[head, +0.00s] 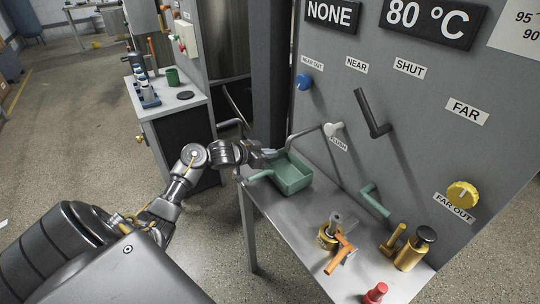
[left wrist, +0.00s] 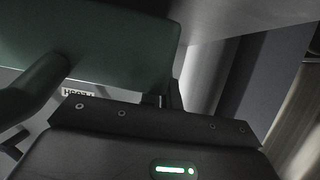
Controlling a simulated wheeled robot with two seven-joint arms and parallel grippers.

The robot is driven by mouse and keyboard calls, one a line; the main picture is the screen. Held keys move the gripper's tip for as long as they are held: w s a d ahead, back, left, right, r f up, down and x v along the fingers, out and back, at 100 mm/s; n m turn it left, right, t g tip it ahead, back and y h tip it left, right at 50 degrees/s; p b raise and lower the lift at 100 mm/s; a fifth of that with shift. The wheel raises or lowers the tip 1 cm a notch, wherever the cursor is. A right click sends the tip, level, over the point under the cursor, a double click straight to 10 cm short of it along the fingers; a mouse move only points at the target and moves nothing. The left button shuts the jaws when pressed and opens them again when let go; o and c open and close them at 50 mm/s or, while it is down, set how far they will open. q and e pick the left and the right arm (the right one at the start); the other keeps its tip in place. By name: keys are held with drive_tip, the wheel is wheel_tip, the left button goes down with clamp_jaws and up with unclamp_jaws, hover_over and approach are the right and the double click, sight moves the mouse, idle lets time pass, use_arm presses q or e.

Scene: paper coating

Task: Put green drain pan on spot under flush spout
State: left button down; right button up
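The green drain pan (head: 292,179) is at the far left corner of the grey table, below the thin bent flush spout (head: 303,134) that comes out of the panel by the FLUSH label. The pan's handle points left. My left gripper (head: 266,156) is at the pan's back left rim, touching it or very close. In the left wrist view the pan (left wrist: 115,50) fills the upper left, right against the gripper body. The fingertips are hidden, so I cannot tell whether they are shut on the rim. The spot under the pan is hidden. My right gripper is not in view.
The table (head: 285,219) also holds a brass fitting with an orange handle (head: 340,254), a gold cylinder (head: 415,248) and a red knob (head: 376,293). The panel (head: 420,140) has a black lever (head: 371,114) and a green lever (head: 374,200) sticking out. A side cabinet (head: 166,118) stands behind left.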

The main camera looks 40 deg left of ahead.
use_arm(q)
drive_tip(key=shift+f, duration=0.45)
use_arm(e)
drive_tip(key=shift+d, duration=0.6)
use_arm(q)
drive_tip(key=c, duration=1.6)
unclamp_jaws()
drive_tip(key=shift+f, duration=0.1)
drive_tip(key=shift+c, duration=0.2)
drive_tip(key=shift+s+a+r, duration=0.1)
drive_tip(key=shift+r, duration=0.1)
drive_tip(key=v, duration=1.2)
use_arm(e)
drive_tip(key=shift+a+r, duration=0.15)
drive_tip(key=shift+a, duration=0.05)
use_arm(q)
drive_tip(key=shift+f, duration=0.1)
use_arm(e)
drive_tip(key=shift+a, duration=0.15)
